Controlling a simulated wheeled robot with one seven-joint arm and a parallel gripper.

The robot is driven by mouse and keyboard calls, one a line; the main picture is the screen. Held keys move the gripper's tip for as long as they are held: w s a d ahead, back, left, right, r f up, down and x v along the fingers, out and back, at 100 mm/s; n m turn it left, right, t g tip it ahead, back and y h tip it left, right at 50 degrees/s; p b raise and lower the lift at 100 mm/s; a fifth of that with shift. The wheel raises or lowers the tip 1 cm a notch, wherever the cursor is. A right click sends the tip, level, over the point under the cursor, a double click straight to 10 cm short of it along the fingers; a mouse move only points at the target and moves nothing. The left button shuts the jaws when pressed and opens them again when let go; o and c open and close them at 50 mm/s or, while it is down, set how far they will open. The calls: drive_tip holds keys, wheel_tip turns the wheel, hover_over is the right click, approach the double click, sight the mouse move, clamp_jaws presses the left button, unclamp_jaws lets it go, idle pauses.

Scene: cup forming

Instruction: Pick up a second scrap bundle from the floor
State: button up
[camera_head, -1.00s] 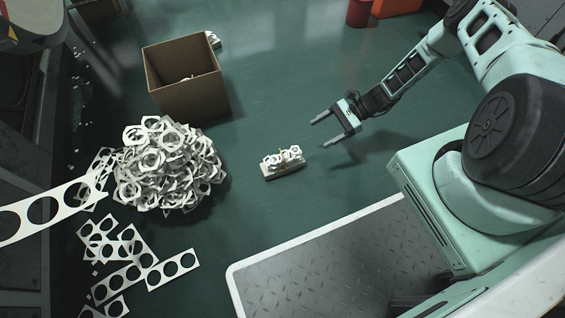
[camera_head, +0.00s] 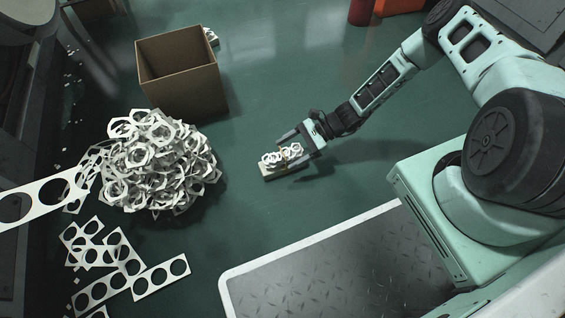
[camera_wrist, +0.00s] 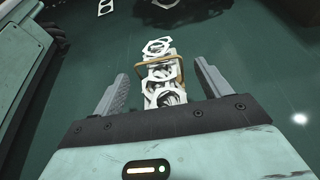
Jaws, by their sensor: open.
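A small scrap bundle (camera_head: 281,160) of white ring-shaped pieces lies on the green floor in the head view, right of the big scrap pile. My gripper (camera_head: 287,150) is open, with its fingers reaching over the bundle. In the wrist view the bundle (camera_wrist: 162,76) shows between and beyond the two open fingers of my gripper (camera_wrist: 164,82), with a tan band around it. The fingers look apart from its sides. Another small bundle (camera_head: 211,37) is partly hidden behind the cardboard box.
A cardboard box (camera_head: 183,100) stands open at the upper left. A large scrap pile (camera_head: 160,165) lies below it, with punched strips (camera_head: 160,278) beside it. A red can (camera_head: 361,12) stands at the back. The floor between the box and my arm is clear.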

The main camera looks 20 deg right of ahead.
drive_tip(key=shift+a+f, duration=0.1)
drive_tip(key=shift+a, duration=0.1)
drive_tip(key=c, duration=1.2)
drive_tip(key=shift+o, duration=0.2)
